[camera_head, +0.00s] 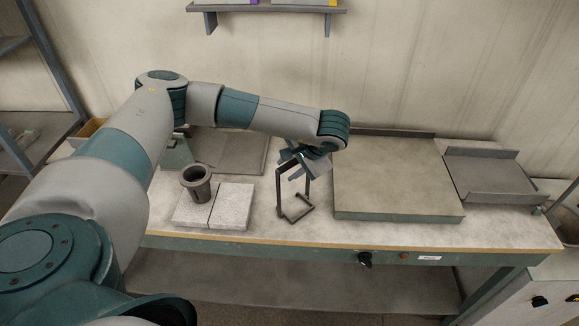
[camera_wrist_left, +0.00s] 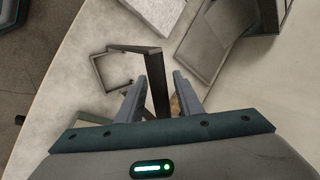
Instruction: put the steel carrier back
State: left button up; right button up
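The steel carrier (camera_head: 308,190) is a dark, open bar frame with an upright and a square base ring. It stands on the worktable between the pale slabs and the large flat plate. My left gripper (camera_head: 299,163) is at the top of its upright, pointing down. In the left wrist view, the carrier's dark bar (camera_wrist_left: 154,72) runs between my left fingers (camera_wrist_left: 160,82). The fingers are apart, with a narrow gap beside the bar. Its square ring (camera_wrist_left: 98,73) shows to the left. My right gripper is in neither view.
A grey cup (camera_head: 197,181) stands on two pale slabs (camera_head: 233,204) left of the carrier. A large raised plate (camera_head: 395,180) is close on the right, with a grey tray (camera_head: 488,172) beyond it. The worktable's front edge (camera_head: 290,243) is just in front.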

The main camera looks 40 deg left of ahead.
pick_arm(q)
jog(key=shift+r, duration=0.2)
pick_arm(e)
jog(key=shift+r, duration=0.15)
